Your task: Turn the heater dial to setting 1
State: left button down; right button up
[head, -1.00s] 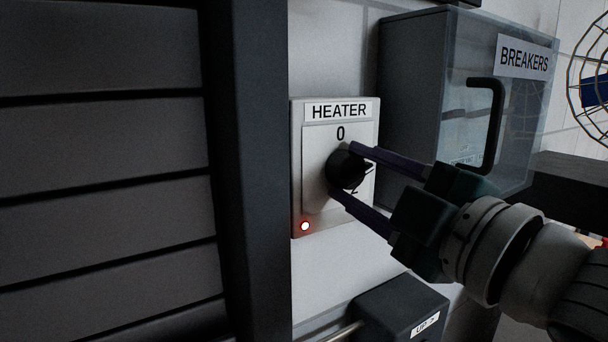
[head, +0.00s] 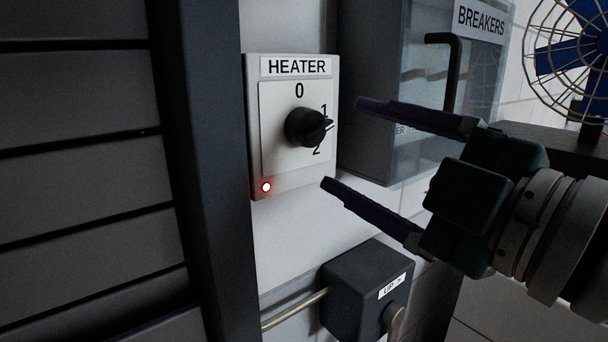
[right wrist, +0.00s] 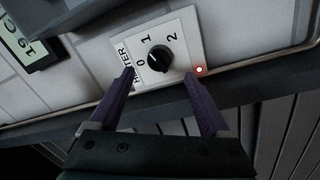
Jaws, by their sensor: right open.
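The heater dial (head: 307,127) is a round black knob on the white HEATER plate (head: 290,165), marked 0, 1 and 2. In the head view its raised pointer faces right, close to the 1; exact alignment is hard to tell. My right gripper (head: 341,143) is open and empty, its purple fingers apart from the dial and to its right. In the right wrist view the dial (right wrist: 160,58) lies ahead of and between the spread fingertips (right wrist: 159,74). A red lamp (head: 266,187) glows at the plate's lower left corner. My left gripper is not in view.
A clear BREAKERS box (head: 395,160) with a black handle (head: 453,72) stands right of the plate. Below is a dark box (head: 360,290) with a pipe. A dark slatted panel (head: 75,190) fills the left. A caged fan (head: 575,60) is at upper right.

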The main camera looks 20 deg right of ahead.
jog(key=b+v, duration=0.1)
jog(key=v, duration=0.3)
jog(key=shift+w, duration=0.1)
dwell(0.3)
jog(key=d+f+m+g+h, duration=0.3)
jog(key=d+f+m+h, duration=0.15)
jog(key=f+m, duration=0.3)
jog(key=s+a+f+m+g+p, duration=0.1)
jog(key=s+a+f+m+g, duration=0.2)
jog(key=s+f+m+g, duration=0.8)
jog(key=s+r+n+p, duration=0.2)
jog(key=s+r+p, duration=0.1)
jog(key=r+p, duration=0.8)
jog(key=s+r+n+h+p, duration=0.1)
jog(key=s+r+n+p, duration=0.1)
jog(key=r+p, duration=1)
jog(key=shift+s+d+r+p, duration=0.2)
jog(key=shift+s+d+p, duration=0.15)
jog(key=shift+p, duration=0.9)
